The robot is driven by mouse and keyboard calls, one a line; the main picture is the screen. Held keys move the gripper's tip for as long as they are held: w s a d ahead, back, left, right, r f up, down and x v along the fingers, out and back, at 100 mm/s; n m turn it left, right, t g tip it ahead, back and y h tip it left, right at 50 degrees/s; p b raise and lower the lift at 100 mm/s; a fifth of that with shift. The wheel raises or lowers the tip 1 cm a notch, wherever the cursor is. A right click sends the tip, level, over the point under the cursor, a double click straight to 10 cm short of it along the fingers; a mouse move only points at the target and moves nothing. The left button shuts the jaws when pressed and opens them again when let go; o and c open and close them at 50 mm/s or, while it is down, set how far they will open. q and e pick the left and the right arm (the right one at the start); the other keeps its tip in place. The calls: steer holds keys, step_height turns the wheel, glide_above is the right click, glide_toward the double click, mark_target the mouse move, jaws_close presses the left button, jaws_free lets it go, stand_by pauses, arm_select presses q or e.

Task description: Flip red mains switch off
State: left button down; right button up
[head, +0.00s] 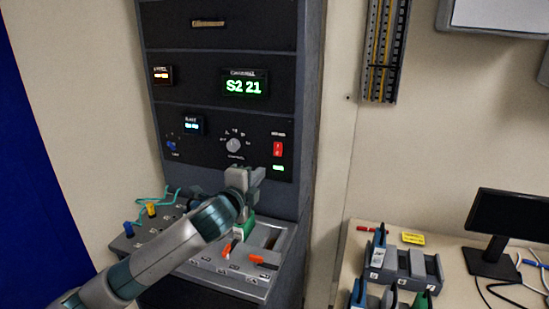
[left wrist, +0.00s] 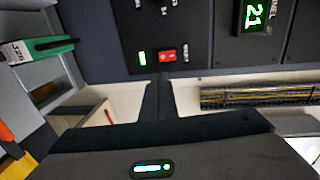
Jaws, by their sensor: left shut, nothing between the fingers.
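The red mains switch (head: 278,149) is a small red rocker at the right side of the dark rack panel, above a small lit green indicator (head: 279,168). In the left wrist view the red switch (left wrist: 167,55) lies on its side beside the green indicator (left wrist: 142,58). My left gripper (head: 259,172) is shut and empty, in front of the panel just below and left of the switch. In the left wrist view its dark fingers (left wrist: 158,88) point toward the panel near the switch, seemingly apart from it. My right gripper is not in view.
Below my gripper, a sloped shelf (head: 226,275) holds orange-tipped items and a green-and-white piece. At right, a bench holds a grey rack (head: 402,275) and a monitor (head: 508,218).

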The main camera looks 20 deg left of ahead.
arm_select(q)
steer(key=shift+w+r, duration=0.1)
steer(key=shift+r, duration=0.2)
steer(key=shift+w, duration=0.15)
steer(key=p, duration=0.5)
glide_toward(278, 154)
steer(key=w, duration=0.4)
steer(key=shift+w+d+f, duration=0.1)
steer(key=shift+w, duration=0.3)
steer(key=shift+w+f, duration=0.25)
steer(key=shift+w, duration=0.55)
